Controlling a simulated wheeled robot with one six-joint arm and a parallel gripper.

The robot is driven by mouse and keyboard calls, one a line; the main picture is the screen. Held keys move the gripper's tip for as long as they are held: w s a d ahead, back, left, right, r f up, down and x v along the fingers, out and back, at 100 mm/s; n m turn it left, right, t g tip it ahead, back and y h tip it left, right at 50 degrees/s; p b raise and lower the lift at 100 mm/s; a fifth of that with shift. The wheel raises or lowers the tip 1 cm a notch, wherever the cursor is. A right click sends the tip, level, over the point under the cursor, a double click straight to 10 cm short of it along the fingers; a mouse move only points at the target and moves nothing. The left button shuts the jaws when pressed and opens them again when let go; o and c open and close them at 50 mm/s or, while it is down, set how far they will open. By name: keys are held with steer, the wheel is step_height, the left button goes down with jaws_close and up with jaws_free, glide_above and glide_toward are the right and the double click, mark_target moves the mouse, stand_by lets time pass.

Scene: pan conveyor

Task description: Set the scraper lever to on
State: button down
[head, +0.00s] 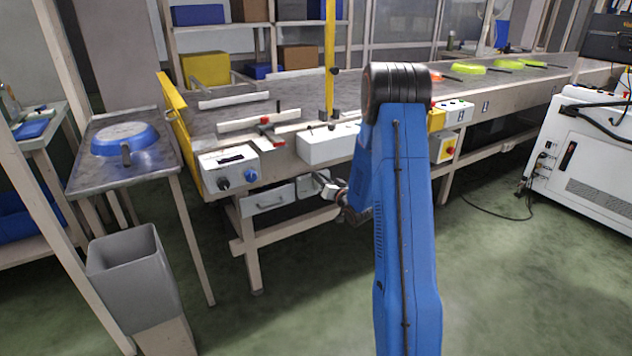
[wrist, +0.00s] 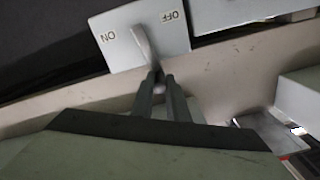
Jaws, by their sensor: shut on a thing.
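The scraper lever (wrist: 144,45) is a pale handle on a light grey plate (wrist: 125,58) marked ON at the left and OFF at the right in the wrist view. It stands between the two marks and slants slightly down to the right, toward the fingertips. My gripper (wrist: 160,80) is shut on the lever's end. In the head view my gripper (head: 326,187) is at the plate (head: 306,186) under the conveyor's front edge. The lever is too small there to read its position, and my blue arm hides part of the conveyor.
A drawer (head: 268,199) is just left of the plate. A white box (head: 328,148) and a control box with knobs (head: 230,170) are on the conveyor's front edge above. A grey bin (head: 135,265) and a side table with a blue pan (head: 125,138) stand left. Floor in front is clear.

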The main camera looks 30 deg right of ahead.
steer(key=shift+d+f+m, duration=0.25)
steer(key=shift+d+m, duration=0.7)
steer(key=shift+m, duration=0.55)
steer(key=shift+d+f+m, duration=0.2)
steer(key=shift+d+m, duration=0.75)
steer(key=shift+m, duration=0.55)
steer(key=shift+d+f+m, duration=0.25)
steer(key=shift+d+m, duration=0.7)
steer(key=shift+m, duration=0.55)
steer(key=c, duration=1.7)
jaws_free()
steer(key=shift+d, duration=0.1)
steer(key=s, duration=1.7)
steer(key=shift+s+d, duration=0.15)
steer(key=shift+d, duration=0.1)
